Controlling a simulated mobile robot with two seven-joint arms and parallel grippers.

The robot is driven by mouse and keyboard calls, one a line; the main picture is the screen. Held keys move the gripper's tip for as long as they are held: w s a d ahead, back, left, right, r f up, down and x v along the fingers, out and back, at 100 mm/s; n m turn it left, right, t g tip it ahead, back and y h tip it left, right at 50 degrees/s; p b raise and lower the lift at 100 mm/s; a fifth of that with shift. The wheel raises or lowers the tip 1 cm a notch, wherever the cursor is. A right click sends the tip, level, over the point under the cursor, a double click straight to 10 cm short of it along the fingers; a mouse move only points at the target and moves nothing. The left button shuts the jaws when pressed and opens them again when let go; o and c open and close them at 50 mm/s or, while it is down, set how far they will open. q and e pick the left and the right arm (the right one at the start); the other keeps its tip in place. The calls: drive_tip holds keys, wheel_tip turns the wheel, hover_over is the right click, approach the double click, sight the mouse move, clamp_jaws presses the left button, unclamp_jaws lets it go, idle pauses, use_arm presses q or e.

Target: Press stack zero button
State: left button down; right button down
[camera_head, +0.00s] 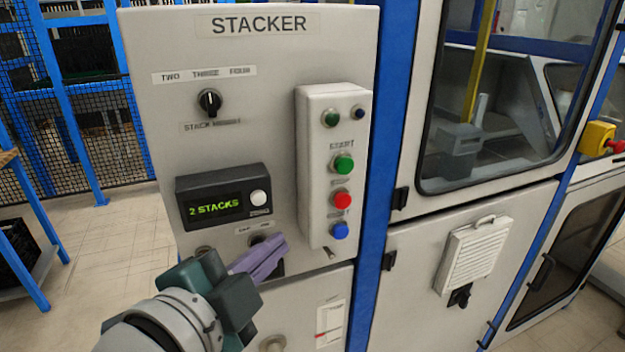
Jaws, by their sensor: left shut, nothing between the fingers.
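The grey STACKER panel (150,110) fills the middle of the head view. A dark counter box (190,187) on it shows "2 STACKS" in green. A round white button (258,198) sits at the right of that box, with a small label below it too blurred to read. My left gripper (273,246) comes in from the bottom, with its purple fingers shut and empty. The fingertips are below the white button and apart from it, in front of the lower panel. They partly hide a selector and its labels. My right gripper is out of view.
Right of the counter box, a raised control strip (314,151) carries green (344,164), red (341,199) and blue (339,230) buttons. A black selector knob (210,101) is above the box. A yellow box with a red button (600,139) is at the far right.

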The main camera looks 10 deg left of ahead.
sight(254, 212)
use_arm(q)
drive_tip(key=w+a+b, duration=0.2)
drive_tip(key=w+a, duration=0.1)
drive_tip(key=w, duration=0.2)
drive_tip(key=shift+w+a, duration=0.2)
drive_tip(key=shift+a, duration=0.15)
idle(1.8)
drive_tip(key=shift+w+a, duration=0.2)
drive_tip(key=shift+w, duration=0.15)
drive_tip(key=shift+w+a, duration=0.25)
drive_tip(key=shift+w, duration=0.1)
idle(0.6)
idle(0.4)
drive_tip(key=shift+s+d+p, duration=0.35)
drive_tip(key=shift+s+d, duration=0.1)
drive_tip(key=shift+s, duration=0.25)
